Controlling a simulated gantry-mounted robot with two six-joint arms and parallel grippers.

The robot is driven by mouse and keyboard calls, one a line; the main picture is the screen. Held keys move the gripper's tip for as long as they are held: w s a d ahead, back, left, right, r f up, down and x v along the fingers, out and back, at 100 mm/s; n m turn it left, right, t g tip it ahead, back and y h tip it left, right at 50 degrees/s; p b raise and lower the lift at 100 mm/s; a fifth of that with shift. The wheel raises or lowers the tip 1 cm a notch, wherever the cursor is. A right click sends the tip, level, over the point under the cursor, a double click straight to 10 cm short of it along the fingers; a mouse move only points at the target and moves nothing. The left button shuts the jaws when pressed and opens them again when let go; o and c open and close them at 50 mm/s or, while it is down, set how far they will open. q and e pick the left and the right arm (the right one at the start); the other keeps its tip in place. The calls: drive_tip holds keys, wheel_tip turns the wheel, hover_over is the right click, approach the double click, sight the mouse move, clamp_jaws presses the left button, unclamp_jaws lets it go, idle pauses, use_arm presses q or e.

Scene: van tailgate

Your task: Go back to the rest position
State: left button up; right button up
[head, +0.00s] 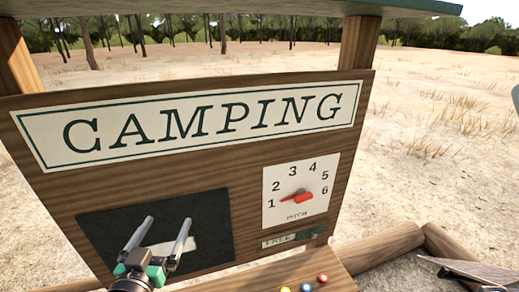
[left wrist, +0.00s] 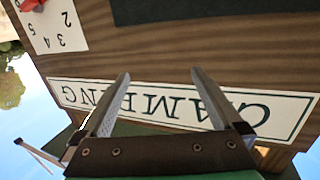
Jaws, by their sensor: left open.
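My left gripper (head: 168,219) is in front of the dark panel (head: 205,215) on the lower left of the wooden camping board (head: 240,180). Its two fingers are spread, with nothing held between them. A pale slip or card (head: 185,246) shows behind the fingers, partly hidden by them. In the left wrist view the open fingers (left wrist: 160,73) stand apart before the board, which appears upside down. My right gripper does not show clearly in either view.
A white pitch dial (head: 298,190) has a red pointer near 1. Below it are a "FREE" label (head: 279,240) and a wooden ledge (head: 300,275) with several small coloured balls. Logs (head: 385,245) lie at the lower right; dry open ground lies behind.

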use_arm(q)
drive_tip(key=s+d+r+t+h, duration=0.1)
drive_tip(key=d+r+t, duration=0.1)
drive_tip(key=r, duration=0.6)
drive_tip(key=s+d+r+t, duration=0.2)
drive_tip(key=r, duration=0.6)
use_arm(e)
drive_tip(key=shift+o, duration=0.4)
use_arm(q)
drive_tip(key=s+d+r+m+t+h, duration=0.1)
drive_tip(key=s+r+t, duration=0.5)
drive_tip(key=s+r, duration=0.8)
wheel_tip(320, 180, up, 3)
drive_tip(key=shift+d+r+h, duration=0.1)
drive_tip(key=shift+d+h, duration=0.35)
drive_tip(key=shift+h, duration=0.05)
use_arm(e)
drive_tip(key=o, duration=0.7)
